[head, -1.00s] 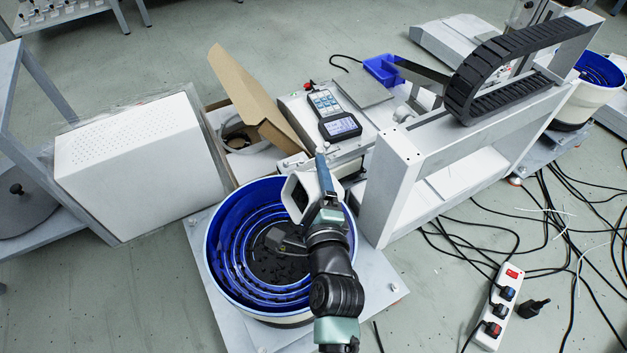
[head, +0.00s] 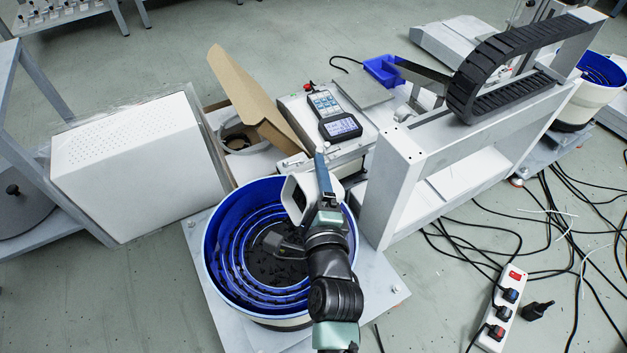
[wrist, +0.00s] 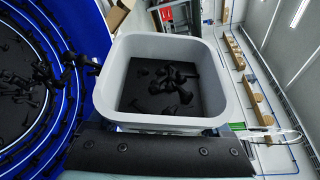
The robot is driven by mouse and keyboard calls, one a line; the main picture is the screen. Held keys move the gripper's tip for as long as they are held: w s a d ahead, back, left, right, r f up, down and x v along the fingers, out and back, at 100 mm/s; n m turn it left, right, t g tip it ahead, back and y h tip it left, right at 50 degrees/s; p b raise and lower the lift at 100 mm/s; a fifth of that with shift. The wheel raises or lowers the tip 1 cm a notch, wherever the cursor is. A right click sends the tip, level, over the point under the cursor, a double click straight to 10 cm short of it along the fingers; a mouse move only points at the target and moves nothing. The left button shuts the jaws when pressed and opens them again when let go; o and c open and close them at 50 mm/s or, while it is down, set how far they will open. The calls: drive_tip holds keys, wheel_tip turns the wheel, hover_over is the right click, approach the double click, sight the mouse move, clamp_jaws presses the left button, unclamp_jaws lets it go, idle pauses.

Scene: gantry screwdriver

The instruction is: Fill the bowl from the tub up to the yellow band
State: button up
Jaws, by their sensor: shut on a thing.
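The blue bowl (head: 222,268) has stepped inner ledges and a pale outside. Black screws (head: 272,262) lie on its floor, and some show on its ledges in the wrist view. My gripper (head: 325,195) is over the bowl's right side, shut on a pale tub (head: 294,190). In the wrist view the tub (wrist: 222,75) is tilted, with several black screws (wrist: 175,85) inside on its dark floor. A cluster of screws (wrist: 45,78) shows between the tub's left rim and the bowl. I cannot make out the yellow band.
A white gantry frame (head: 393,180) stands close right of the bowl. Behind it are a control box with a display (head: 340,127) and an open cardboard box (head: 245,95). A white cabinet (head: 140,165) stands left. Cables and a power strip (head: 502,312) lie on the right floor.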

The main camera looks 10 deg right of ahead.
drive_tip(key=shift+a+r+n+t+b, duration=0.15)
drive_tip(key=shift+r+n+t+b, duration=0.15)
drive_tip(key=shift+n+b, duration=0.6)
drive_tip(key=shift+a+r+n+t+b, duration=0.2)
drive_tip(key=shift+n+t+b, duration=0.15)
drive_tip(key=shift+b, duration=0.9)
idle(0.9)
